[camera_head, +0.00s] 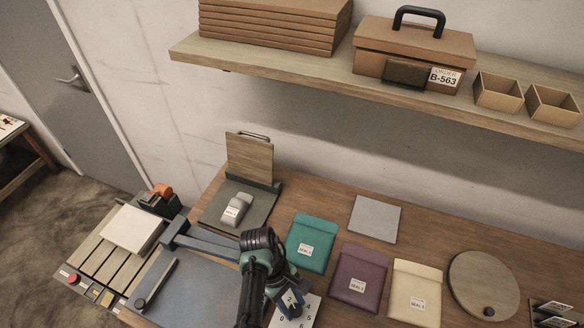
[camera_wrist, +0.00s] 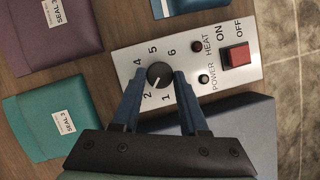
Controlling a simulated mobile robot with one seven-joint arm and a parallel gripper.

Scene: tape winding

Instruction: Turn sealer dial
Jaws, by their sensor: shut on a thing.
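The sealer's pale control panel (camera_wrist: 205,40) fills the middle of the wrist view, with numbers around a round black dial (camera_wrist: 159,74). The dial's white mark points toward the 2. The 3 is not visible. My gripper (camera_wrist: 158,80) has its blue fingers on either side of the dial, shut on it. In the head view my gripper (camera_head: 288,306) is over the panel (camera_head: 312,305) and hides the dial. The blue-grey sealer body (camera_head: 195,285) lies left of it.
On the panel are a red switch (camera_wrist: 237,56) and small HEAT and POWER lamps. Teal (camera_head: 312,244), purple (camera_head: 359,277) and cream (camera_head: 415,292) pouches lie to the right. A shelf (camera_head: 300,85) runs above.

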